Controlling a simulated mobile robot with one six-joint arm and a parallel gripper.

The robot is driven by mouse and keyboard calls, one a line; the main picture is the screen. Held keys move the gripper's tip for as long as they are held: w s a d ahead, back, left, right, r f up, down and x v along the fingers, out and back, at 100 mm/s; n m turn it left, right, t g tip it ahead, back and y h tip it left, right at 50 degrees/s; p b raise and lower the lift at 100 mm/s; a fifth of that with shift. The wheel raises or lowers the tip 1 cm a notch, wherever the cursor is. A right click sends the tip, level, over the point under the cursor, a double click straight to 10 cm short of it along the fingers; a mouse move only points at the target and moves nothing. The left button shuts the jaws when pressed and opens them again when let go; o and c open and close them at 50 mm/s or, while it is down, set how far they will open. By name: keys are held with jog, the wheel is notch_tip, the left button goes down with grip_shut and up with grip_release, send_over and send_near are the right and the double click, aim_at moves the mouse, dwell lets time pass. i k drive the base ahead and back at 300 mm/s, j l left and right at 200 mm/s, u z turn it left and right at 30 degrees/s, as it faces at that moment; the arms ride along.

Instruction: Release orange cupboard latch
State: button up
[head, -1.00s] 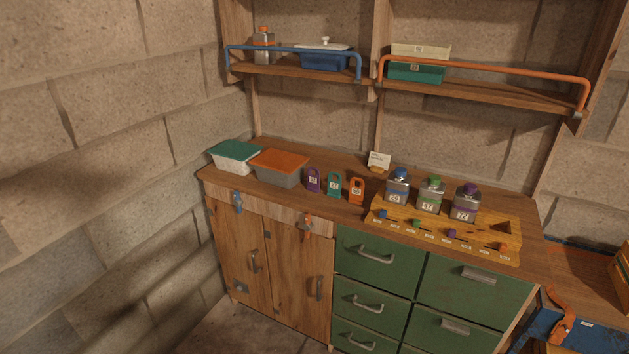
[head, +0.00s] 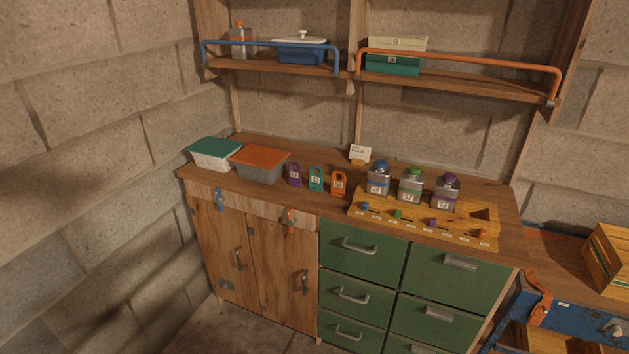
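The orange latch (head: 289,218) sits at the top of the right wooden cupboard door (head: 283,268), just under the counter edge. It lies over the pale strip above the doors, and at this size I cannot tell whether it is fastened. A blue latch (head: 219,198) sits at the top of the left door (head: 224,248). Both doors look shut, each with a grey handle. My gripper is not in view.
Green drawers (head: 357,244) stand right of the cupboard. The counter (head: 333,208) holds lidded tubs (head: 259,168), coloured tags (head: 316,179) and bottles in a wooden rack (head: 425,223). A blue chest (head: 569,322) stands at right. Some floor (head: 235,327) shows clear in front.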

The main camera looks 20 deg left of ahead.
aim_at(291, 219)
jog(key=u, duration=1.25)
